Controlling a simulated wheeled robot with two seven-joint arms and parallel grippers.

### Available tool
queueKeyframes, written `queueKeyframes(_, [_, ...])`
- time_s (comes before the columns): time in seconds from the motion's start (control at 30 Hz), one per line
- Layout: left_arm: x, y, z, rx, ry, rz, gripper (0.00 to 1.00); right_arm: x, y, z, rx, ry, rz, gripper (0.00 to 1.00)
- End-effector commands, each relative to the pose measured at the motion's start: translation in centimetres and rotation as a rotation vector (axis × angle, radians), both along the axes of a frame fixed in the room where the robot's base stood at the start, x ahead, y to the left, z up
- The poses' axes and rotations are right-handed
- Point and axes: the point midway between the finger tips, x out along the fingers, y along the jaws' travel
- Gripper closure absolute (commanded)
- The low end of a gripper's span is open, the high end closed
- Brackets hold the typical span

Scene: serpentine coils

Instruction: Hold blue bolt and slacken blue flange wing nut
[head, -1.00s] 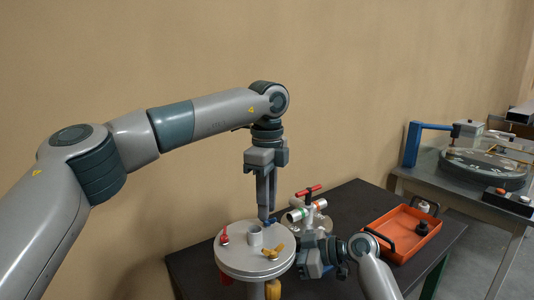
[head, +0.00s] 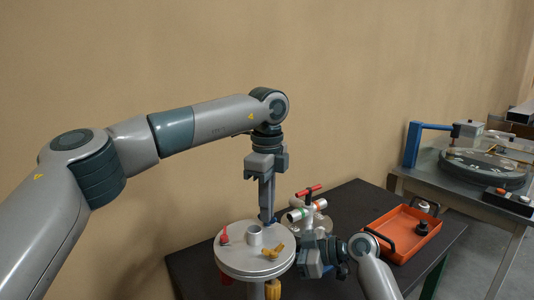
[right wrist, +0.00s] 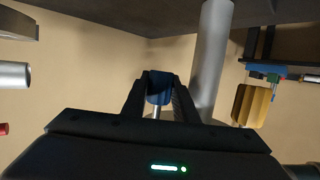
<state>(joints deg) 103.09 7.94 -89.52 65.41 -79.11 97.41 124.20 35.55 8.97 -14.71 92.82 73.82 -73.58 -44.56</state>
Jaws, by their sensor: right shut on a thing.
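The round grey flange (head: 238,262) stands on a pipe, with red, yellow and blue fasteners around its rim. The blue flange wing nut (head: 273,221) is at the far right edge of its top. My left gripper (head: 266,220) points straight down, its fingertips at the wing nut; its fingers overlap in view, so I cannot tell their gap. My right gripper (right wrist: 160,88) is below the flange, shut on the blue bolt (right wrist: 159,98), with a finger on each side. In the head view the bolt and the right fingertips are hidden.
A yellow wing nut (head: 273,251) and a red one (head: 224,237) sit on the flange. A valve with a red handle (head: 308,190) stands behind. An orange tray (head: 385,222) is on the dark table. In the right wrist view a grey pipe (right wrist: 210,65) rises beside my fingers.

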Motion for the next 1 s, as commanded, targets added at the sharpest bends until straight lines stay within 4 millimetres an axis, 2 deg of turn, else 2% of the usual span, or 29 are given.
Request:
queueKeyframes(0.17, [-0.01,0.0,0.02,0.0,0.0,0.065,1.0,0.08,-0.06,0.08,0.001,-0.002,-0.002,0.94])
queueKeyframes(0.53, [-0.04,-0.01,-0.04,0.001,0.002,0.391,1.0,0.09,-0.06,0.09,0.0,-0.002,-0.003,0.94])
queueKeyframes(1.0, [-0.04,0.0,-0.09,0.001,0.002,0.444,1.0,0.08,-0.07,0.11,0.001,-0.002,-0.003,0.94])
